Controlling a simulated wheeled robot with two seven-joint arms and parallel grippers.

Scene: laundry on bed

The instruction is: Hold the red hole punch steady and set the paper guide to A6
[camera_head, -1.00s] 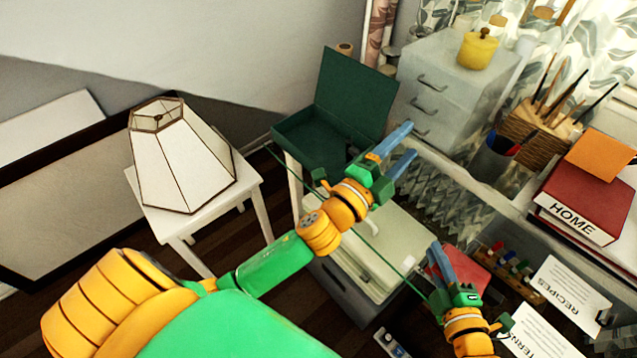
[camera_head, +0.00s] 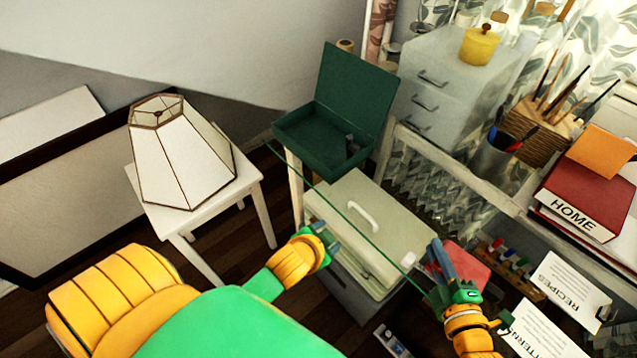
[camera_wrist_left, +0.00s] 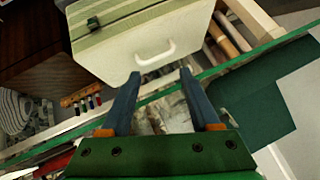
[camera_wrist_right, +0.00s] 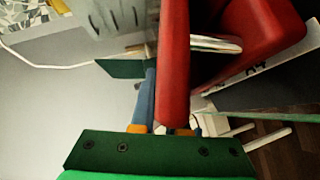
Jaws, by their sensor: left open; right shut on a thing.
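The red hole punch (camera_head: 471,264) lies to the right of the thin green edge line, partly hidden by my right gripper (camera_head: 441,258). My right gripper is shut on it. In the right wrist view the red punch (camera_wrist_right: 174,60) fills the middle, its lever running between the fingers. A pale strip (camera_wrist_right: 262,66) beside it carries dark lettering that looks like A4, partly cut off. My left gripper (camera_head: 328,238) is open and empty, left of the punch and apart from it. In the left wrist view its two blue fingers (camera_wrist_left: 160,88) stand apart with nothing between them.
A cream case (camera_head: 390,225) with a white handle is left of the punch. An open green box (camera_head: 318,148) stands behind it. A rack of markers (camera_head: 510,265) and RECIPES card (camera_head: 570,290) lie right of the punch. A lampshade (camera_head: 180,160) stands on a white stool.

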